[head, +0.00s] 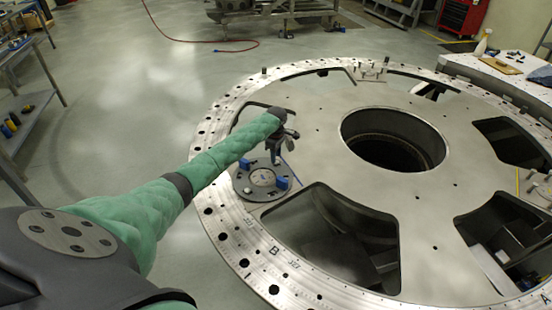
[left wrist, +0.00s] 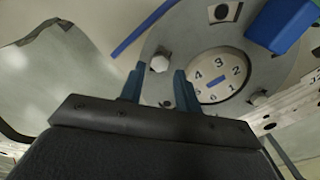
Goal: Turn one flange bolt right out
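The round grey flange (head: 262,192) lies on the turret plate (head: 325,125), with blue blocks on it. In the left wrist view the flange (left wrist: 228,58) carries a numbered dial (left wrist: 216,76). One flange bolt (left wrist: 160,62) with a pale hex head shows between the tips of my left gripper (left wrist: 160,70). A second bolt (left wrist: 258,97) sits right of the dial. My left gripper (head: 277,156) is open above the flange's far side. I cannot tell whether its fingers touch the bolt. My right gripper is out of view.
The plate has a round central hole (head: 393,140) and several large cut-outs, one (head: 330,235) beside the flange. A blue block (left wrist: 282,22) stands near the dial. A bench (head: 500,75) stands at the back right, a shelf (head: 30,115) at the left.

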